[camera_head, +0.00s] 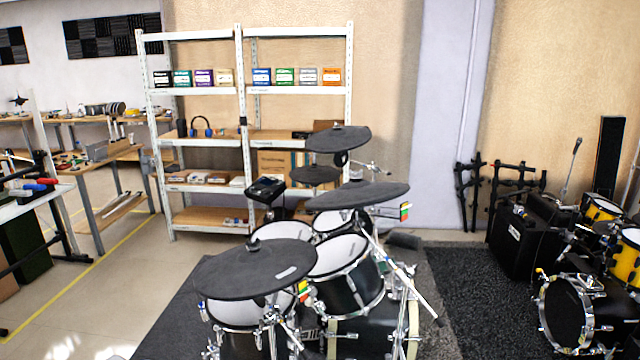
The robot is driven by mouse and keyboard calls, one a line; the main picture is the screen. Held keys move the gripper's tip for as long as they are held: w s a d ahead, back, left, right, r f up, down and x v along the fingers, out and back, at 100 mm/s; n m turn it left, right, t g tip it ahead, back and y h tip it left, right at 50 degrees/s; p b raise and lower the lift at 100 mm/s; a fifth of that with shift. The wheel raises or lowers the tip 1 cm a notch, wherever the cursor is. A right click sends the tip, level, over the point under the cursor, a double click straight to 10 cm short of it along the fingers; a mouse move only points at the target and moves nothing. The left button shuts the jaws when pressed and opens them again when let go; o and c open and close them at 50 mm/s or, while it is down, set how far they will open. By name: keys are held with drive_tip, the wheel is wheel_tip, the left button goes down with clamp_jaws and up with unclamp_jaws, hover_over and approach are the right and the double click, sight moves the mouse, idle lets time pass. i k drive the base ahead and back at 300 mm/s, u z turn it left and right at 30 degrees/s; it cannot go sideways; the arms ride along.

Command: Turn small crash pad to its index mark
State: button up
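An electronic drum kit stands in the middle with several dark round cymbal pads; I cannot tell for sure which is the small crash pad. The smallest-looking dark pad (314,175) sits at the back of the kit. Another pad (338,139) is mounted higher behind it. A wider pad (358,196) is tilted at the right, with a red, yellow and green tag (405,211) near its right edge. The largest-looking pad (250,268) is in front, with a light label and a similar colored tag (303,290) beneath it. My gripper is not in view.
White mesh drum heads (341,255) and chrome stands crowd below the pads. A drum module (266,188) is at the kit's left. Shelving (240,130) stands behind. A second yellow drum kit (625,255) is at right. Open floor (110,290) lies at left.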

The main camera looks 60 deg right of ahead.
sight(350, 195)
drive_tip(key=u, duration=0.75)
drive_tip(key=k, duration=1.4)
drive_tip(key=z, duration=0.5)
drive_tip(key=i, duration=1)
drive_tip(key=z, duration=1.35)
